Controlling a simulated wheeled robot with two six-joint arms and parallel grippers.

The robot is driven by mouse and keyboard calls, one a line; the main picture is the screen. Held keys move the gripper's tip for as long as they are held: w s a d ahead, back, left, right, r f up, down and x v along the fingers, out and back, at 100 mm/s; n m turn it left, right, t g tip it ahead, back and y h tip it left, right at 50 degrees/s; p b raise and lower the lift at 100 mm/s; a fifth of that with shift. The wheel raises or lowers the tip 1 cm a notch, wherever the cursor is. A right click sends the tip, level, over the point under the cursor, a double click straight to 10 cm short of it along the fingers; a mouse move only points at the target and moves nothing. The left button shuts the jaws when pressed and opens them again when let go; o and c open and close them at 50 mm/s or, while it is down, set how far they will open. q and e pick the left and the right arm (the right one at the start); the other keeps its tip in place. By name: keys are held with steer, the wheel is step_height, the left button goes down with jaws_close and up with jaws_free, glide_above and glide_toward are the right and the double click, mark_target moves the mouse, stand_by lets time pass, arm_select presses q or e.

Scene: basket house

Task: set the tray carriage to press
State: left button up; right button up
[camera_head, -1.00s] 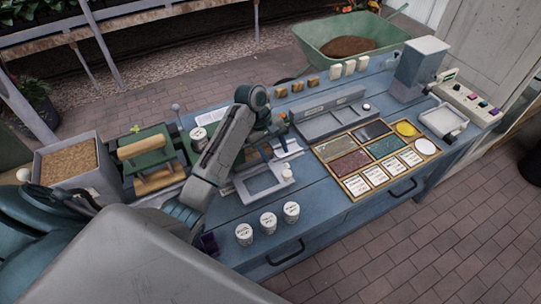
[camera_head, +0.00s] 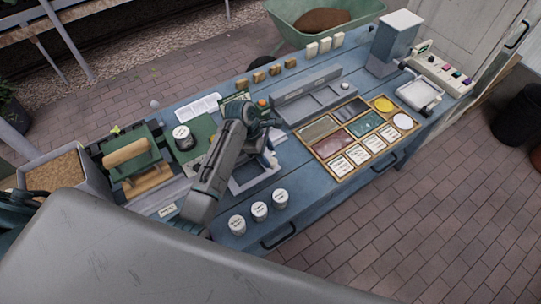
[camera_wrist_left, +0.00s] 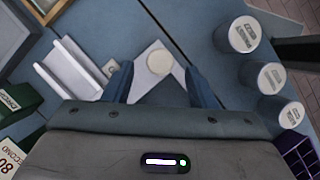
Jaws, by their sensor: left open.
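My left gripper (camera_head: 266,158) hangs over the tray carriage (camera_head: 240,187), a flat grey frame on the blue bench, and hides part of it in the head view. In the left wrist view the open blue fingers (camera_wrist_left: 160,86) stand either side of a round cream knob (camera_wrist_left: 159,62) on a pale grey plate. I cannot tell whether the fingers are down at knob height. The green press with a wooden roller (camera_head: 128,153) stands to the left. My right gripper is not in view.
Several white-lidded tins (camera_head: 259,210) stand at the bench's front edge, close to my left arm. A wooden sorting tray (camera_head: 352,130) lies to the right. A long grey trough (camera_head: 311,100) lies behind. The grain box (camera_head: 62,170) stands at the left end.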

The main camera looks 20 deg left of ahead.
mark_target(272, 161)
arm_select(q)
steer(key=shift+x, duration=1.65)
steer(key=shift+c, duration=0.2)
jaws_close()
steer(key=s+a, duration=0.3)
steer(key=shift+s, duration=0.3)
steer(key=shift+o, duration=0.2)
jaws_free()
steer(key=shift+w+d, duration=0.1)
steer(key=shift+d, duration=0.05)
steer(key=shift+r, duration=0.15)
